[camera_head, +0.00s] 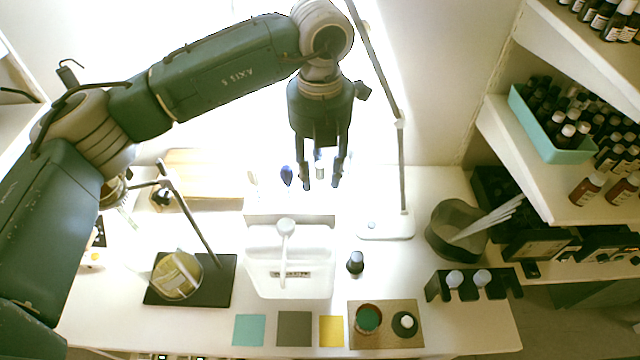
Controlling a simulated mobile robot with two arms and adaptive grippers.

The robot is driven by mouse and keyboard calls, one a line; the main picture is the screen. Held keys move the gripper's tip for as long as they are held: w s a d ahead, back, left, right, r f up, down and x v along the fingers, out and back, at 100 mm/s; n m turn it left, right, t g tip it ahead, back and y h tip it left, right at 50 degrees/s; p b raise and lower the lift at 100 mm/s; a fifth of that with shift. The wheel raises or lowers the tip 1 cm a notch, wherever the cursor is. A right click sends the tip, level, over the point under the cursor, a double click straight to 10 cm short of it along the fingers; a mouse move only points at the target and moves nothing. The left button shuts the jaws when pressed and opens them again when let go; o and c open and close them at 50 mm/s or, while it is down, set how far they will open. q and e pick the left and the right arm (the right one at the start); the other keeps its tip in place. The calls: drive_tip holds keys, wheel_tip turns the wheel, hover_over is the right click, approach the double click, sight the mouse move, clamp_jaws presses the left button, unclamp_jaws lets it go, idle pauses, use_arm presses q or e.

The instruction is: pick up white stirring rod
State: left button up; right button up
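Several thin white sticks (488,219), which look like stirring rods, lean out of a dark grey pot (446,239) at the right of the table. My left gripper (322,186) points down near the table's back middle, well left of the pot. Its two fingers are apart. A small pale upright item (320,170) shows between them in the picture; I cannot tell whether they touch it. A blue-topped item (286,176) and a pale slim item (252,177) stand to its left. My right gripper is not in view.
A white box-like device (290,284) stands in front of the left gripper. A lamp stand (386,226) rises between gripper and pot. A small dark bottle (355,263), a brown tray (408,341) and a black rack (440,287) are nearer the front. Shelves (500,128) overhang at right.

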use_arm(q)
clamp_jaws()
drive_tip(key=shift+r, duration=0.15)
drive_tip(key=shift+r+b, duration=0.3)
drive_tip(key=shift+r, duration=0.05)
wheel_tip(320, 180, up, 8)
drive_tip(key=b, duration=0.2)
drive_tip(key=shift+f+b, duration=0.15)
drive_tip(key=shift+b, duration=0.15)
drive_tip(key=shift+r, duration=0.7)
